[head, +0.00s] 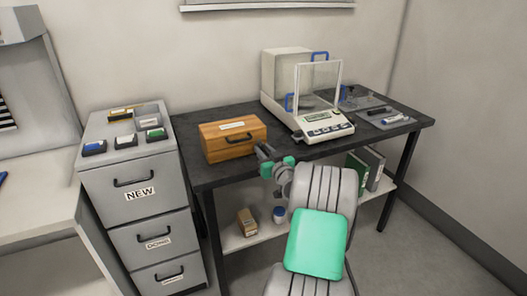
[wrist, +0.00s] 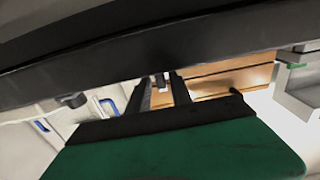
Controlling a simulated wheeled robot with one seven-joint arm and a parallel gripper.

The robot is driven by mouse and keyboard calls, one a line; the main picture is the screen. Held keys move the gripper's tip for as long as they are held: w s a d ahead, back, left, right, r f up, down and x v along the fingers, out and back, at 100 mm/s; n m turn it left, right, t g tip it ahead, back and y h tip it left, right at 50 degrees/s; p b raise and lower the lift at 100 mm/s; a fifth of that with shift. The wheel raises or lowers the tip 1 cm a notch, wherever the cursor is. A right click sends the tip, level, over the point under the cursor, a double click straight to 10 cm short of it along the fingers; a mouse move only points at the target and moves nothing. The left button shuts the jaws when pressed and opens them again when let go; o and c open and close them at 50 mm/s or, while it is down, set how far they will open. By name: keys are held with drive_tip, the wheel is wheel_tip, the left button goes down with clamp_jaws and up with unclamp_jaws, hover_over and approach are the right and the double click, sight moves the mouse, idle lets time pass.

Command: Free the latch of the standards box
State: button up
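The wooden standards box (head: 233,140) sits on the dark table, with a pale label on its lid and a dark handle on its front. In the wrist view its wooden side (wrist: 220,78) shows behind and beside the fingers. My gripper (head: 262,150) is just off the box's right front corner; I cannot tell whether it touches. In the wrist view the two dark fingers of my gripper (wrist: 162,90) stand apart. A small pale and dark piece shows between them; I cannot tell whether it is the latch. The latch is not clear in the head view.
A balance (head: 325,125) with a glass shield and blue handles stands right of the box. A grey tray (head: 395,118) with small items lies further right. A drawer cabinet (head: 115,175) stands left. The table's front edge is below my gripper.

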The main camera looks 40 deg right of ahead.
clamp_jaws()
drive_tip(key=shift+m, duration=0.4)
drive_tip(key=m+b, duration=0.1)
drive_tip(key=m, duration=0.6)
drive_tip(key=shift+d, duration=0.1)
drive_tip(key=m, duration=0.4)
drive_tip(key=shift+m, duration=0.3)
drive_tip(key=m+p, duration=0.2)
drive_tip(key=m, duration=0.2)
drive_tip(key=shift+f+m, duration=0.1)
drive_tip(key=shift+m, duration=0.2)
idle(0.3)
